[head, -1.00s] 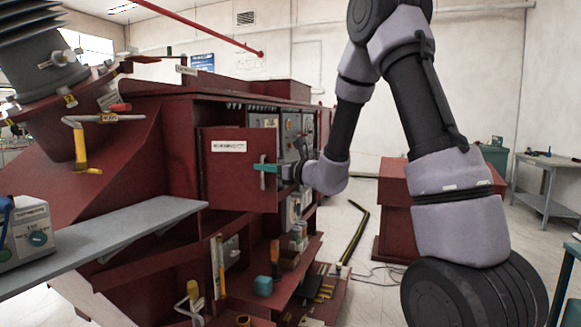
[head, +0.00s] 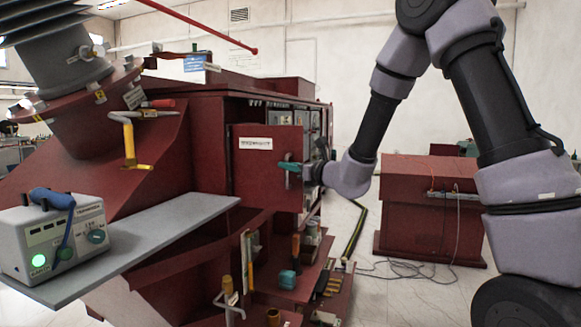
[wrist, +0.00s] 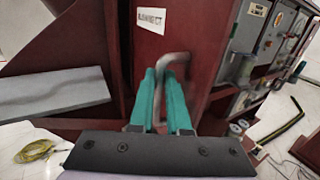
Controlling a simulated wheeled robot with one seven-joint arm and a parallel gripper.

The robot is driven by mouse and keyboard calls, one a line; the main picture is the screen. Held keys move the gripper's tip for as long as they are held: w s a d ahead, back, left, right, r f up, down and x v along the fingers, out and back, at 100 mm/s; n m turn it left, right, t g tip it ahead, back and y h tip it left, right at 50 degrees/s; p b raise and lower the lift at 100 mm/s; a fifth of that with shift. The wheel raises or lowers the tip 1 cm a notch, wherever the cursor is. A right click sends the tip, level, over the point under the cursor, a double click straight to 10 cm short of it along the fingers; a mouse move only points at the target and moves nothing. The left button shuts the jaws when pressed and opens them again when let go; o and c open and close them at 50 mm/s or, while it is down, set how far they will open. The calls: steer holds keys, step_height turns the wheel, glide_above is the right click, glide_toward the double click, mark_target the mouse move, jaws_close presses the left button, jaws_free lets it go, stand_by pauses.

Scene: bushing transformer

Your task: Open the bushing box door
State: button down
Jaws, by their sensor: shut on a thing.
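The bushing box door (head: 262,185) is a dark red panel with a white label, on the side of the large red cabinet. It stands swung out, and panel instruments show past its right edge. It also shows in the wrist view (wrist: 150,45). A grey metal handle (wrist: 174,60) stands out from the door near its free edge. My gripper (head: 288,167), with teal fingers, is at the handle in the head view. In the wrist view the fingers (wrist: 164,82) are close together around the handle. The exact contact is partly hidden.
A grey shelf (head: 150,240) juts out at the left and carries a grey tester (head: 55,240) with a green light. Lower red shelves hold several tools. A red cabinet (head: 430,215) stands at the right, with cables on the floor. Some floor between is clear.

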steer(key=c, duration=0.9)
jaws_free()
steer(key=shift+a, duration=0.3)
steer(key=shift+d, duration=0.1)
steer(key=v, duration=1)
steer(key=shift+s+d, duration=0.25)
steer(key=shift+d, duration=0.1)
